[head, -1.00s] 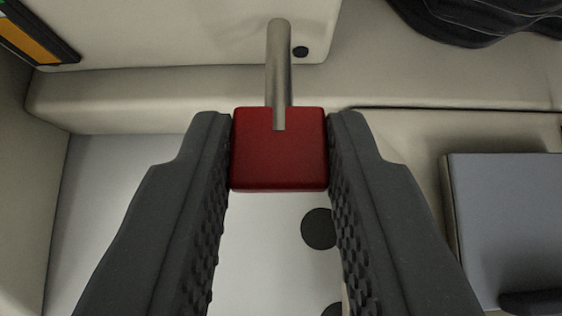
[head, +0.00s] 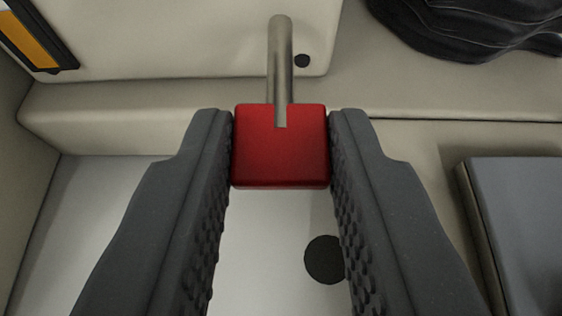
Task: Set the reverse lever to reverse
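The reverse lever shows as a red block-shaped knob (head: 280,155) on a grey metal rod (head: 281,60) in the head view. The rod runs up from the knob toward a cream panel. My gripper (head: 280,150) has its two dark, textured fingers on either side of the knob, touching its left and right faces. It is shut on the knob. I see no marking that tells the lever's position.
A cream panel (head: 170,40) with a small dark hole lies behind the rod. A grey box (head: 525,220) stands at the right, and black folded material (head: 480,25) lies at the upper right. A white surface with a dark round spot (head: 325,259) lies below.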

